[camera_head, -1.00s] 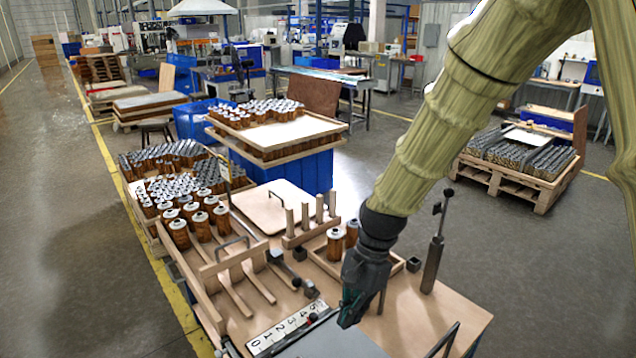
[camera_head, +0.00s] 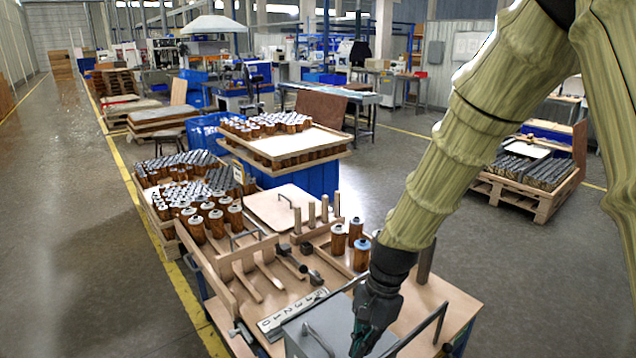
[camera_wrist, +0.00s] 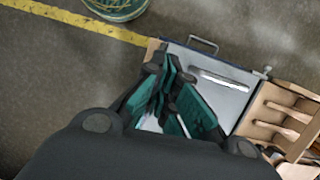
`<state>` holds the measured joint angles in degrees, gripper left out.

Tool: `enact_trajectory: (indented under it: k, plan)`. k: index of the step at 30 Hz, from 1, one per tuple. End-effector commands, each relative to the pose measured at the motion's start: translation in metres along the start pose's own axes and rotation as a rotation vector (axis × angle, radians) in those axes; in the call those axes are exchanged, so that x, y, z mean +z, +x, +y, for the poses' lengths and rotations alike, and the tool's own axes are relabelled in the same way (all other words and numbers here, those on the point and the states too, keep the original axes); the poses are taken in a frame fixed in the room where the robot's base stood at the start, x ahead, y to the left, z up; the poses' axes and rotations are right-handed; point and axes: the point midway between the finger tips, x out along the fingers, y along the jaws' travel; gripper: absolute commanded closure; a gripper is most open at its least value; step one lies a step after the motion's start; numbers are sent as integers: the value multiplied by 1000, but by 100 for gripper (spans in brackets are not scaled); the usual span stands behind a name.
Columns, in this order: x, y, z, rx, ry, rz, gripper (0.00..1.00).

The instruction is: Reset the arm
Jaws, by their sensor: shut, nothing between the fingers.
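My gripper (camera_head: 362,342) hangs at the end of my arm, pointing down over the grey box (camera_head: 312,322) at the near edge of the workbench. It holds nothing and is shut. In the wrist view its green-padded fingers (camera_wrist: 172,90) show in front of the grey box top (camera_wrist: 222,72).
The workbench (camera_head: 440,295) carries wooden pegs (camera_head: 318,212), a number strip (camera_head: 292,314) and a metal handle (camera_head: 425,325) close to my gripper. Several cartridges fill crates (camera_head: 190,190) at the left. A loaded pallet (camera_head: 525,190) stands right. The floor (camera_head: 90,250) at left is clear.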

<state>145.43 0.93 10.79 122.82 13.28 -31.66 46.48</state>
Motion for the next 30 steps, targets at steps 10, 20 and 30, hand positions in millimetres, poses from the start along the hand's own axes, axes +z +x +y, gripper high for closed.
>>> enact_trajectory:
  k: [10,20,30]
  plan:
    - [-25,68,29,11,-81,40,100]
    - [-52,179,93,37,-258,113,100]
    - [-58,276,175,74,-480,180,100]
